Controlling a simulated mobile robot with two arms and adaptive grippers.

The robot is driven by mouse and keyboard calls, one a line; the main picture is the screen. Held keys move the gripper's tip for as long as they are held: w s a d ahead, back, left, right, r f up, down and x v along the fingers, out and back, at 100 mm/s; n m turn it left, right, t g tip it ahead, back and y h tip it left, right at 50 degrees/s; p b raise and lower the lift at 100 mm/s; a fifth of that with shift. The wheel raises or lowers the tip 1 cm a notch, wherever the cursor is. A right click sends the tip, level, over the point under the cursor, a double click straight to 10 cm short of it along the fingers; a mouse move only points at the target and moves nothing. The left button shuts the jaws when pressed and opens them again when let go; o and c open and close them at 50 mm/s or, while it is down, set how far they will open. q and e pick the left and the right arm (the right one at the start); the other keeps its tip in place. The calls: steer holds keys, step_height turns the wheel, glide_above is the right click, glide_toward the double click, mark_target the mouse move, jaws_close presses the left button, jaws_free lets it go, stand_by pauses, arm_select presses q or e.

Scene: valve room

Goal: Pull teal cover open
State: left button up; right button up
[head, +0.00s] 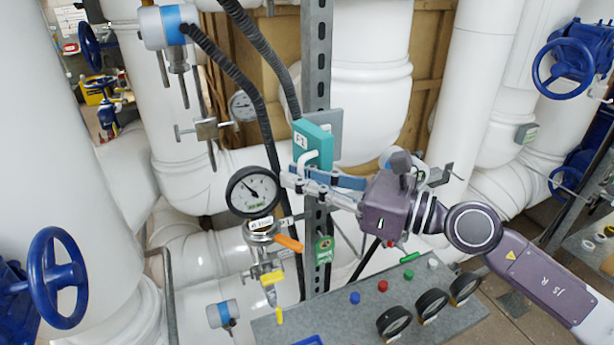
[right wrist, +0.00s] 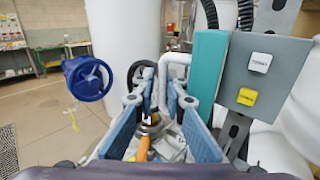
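The teal cover (head: 320,148) with its white bent handle (head: 304,160) is on a grey box (head: 332,124) on the metal post. In the right wrist view the teal cover (right wrist: 208,75) shows narrow along the left side of the grey box (right wrist: 266,85), whose face bears a white and a yellow button. How far the cover is swung is hard to tell. My right gripper (head: 288,182) is at the handle, just below the cover. Its blue-padded fingers (right wrist: 161,105) are apart, with the handle (right wrist: 172,62) between or just beyond the tips and gaps visible. My left gripper is not in view.
A round gauge (head: 252,191) stands close left of my right fingertips, with an orange-handled valve (head: 288,243) below it. A grey panel (head: 370,310) with buttons and gauges lies below my right arm. Large white pipes surround the post. Blue handwheels (head: 57,276) stand at the sides.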

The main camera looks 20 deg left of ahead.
steer(key=shift+s+a, duration=0.2)
steer(key=shift+s, duration=0.05)
